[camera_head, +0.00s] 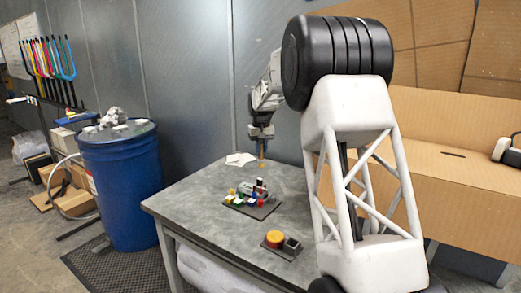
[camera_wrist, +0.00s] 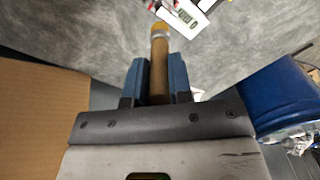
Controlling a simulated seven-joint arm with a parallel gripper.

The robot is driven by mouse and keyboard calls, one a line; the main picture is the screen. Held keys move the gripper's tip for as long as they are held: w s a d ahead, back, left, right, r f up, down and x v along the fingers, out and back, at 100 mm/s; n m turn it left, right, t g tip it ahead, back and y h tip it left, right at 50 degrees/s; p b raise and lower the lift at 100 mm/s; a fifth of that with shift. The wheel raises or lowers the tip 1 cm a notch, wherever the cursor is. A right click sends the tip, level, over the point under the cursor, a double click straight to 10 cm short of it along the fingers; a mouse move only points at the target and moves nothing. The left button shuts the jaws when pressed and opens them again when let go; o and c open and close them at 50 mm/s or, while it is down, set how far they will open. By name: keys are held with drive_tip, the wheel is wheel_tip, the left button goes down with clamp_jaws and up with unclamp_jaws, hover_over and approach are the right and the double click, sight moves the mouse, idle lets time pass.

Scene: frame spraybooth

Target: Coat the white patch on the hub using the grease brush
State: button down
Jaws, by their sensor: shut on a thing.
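My gripper (camera_head: 261,133) is shut on the brush (camera_wrist: 159,70), which has a tan handle and a yellow tip. In the head view the brush (camera_head: 262,155) points down above the far part of the grey table (camera_head: 185,200), apart from the parts there. A dark plate with several coloured and white pieces (camera_head: 250,198) sits mid-table. Nearer the front, a small dark base carries an orange round piece (camera_head: 275,238) and a grey open box (camera_head: 292,246). I cannot tell which piece is the hub. The white patch cannot be made out for certain.
A white crumpled cloth (camera_head: 240,159) lies at the table's back. A blue drum (camera_head: 121,185) stands left of the table, and cardboard (camera_head: 455,140) stands at the right. The table's left part is clear. In the wrist view, white and red pieces (camera_wrist: 190,14) show beyond the brush tip.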

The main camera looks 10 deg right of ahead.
sight(261, 159)
idle(0.4)
drive_tip(key=shift+f, duration=2.25)
drive_tip(key=shift+f, duration=0.75)
drive_tip(key=shift+w+d, duration=0.15)
drive_tip(key=shift+w, duration=0.1)
drive_tip(key=shift+w, duration=0.3)
idle(0.3)
drive_tip(key=shift+w+a, duration=0.1)
drive_tip(key=shift+a, duration=0.3)
idle(0.4)
drive_tip(key=shift+a, duration=0.3)
idle(0.4)
drive_tip(key=shift+s+a, duration=0.1)
drive_tip(key=shift+s, duration=0.3)
drive_tip(key=shift+s, duration=0.25)
idle(0.5)
